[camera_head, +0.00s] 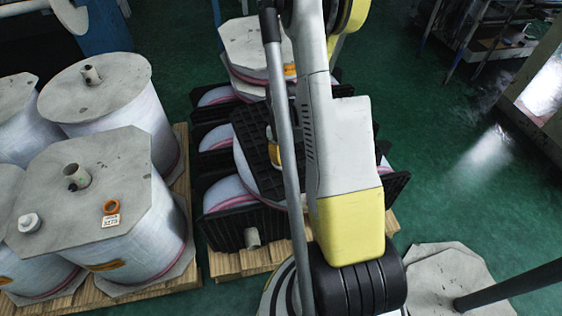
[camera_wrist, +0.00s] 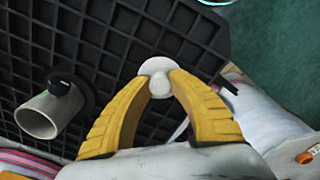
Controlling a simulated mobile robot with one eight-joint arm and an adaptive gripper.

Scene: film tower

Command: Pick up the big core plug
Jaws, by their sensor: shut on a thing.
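My gripper (camera_wrist: 160,82) has yellow fingers closed on a white core plug (camera_wrist: 155,66) with a rounded head, in the wrist view. I take it for the big core plug; its size is hard to judge here. The plug is in front of a black gridded panel (camera_wrist: 205,38); I cannot tell whether they touch. In the head view my arm hides most of the gripper and the held plug. Another white plug (camera_head: 29,222) sits on top of a wrapped roll (camera_head: 125,235) at the left.
A pale core tube (camera_wrist: 38,116) with a black piece at its end sticks out beside the gripper. Rolls in black gridded frames (camera_head: 225,225) stand on a wooden pallet (camera_head: 228,264). An orange ring (camera_head: 111,207) lies on the left roll. Green floor (camera_head: 450,150) is open at right.

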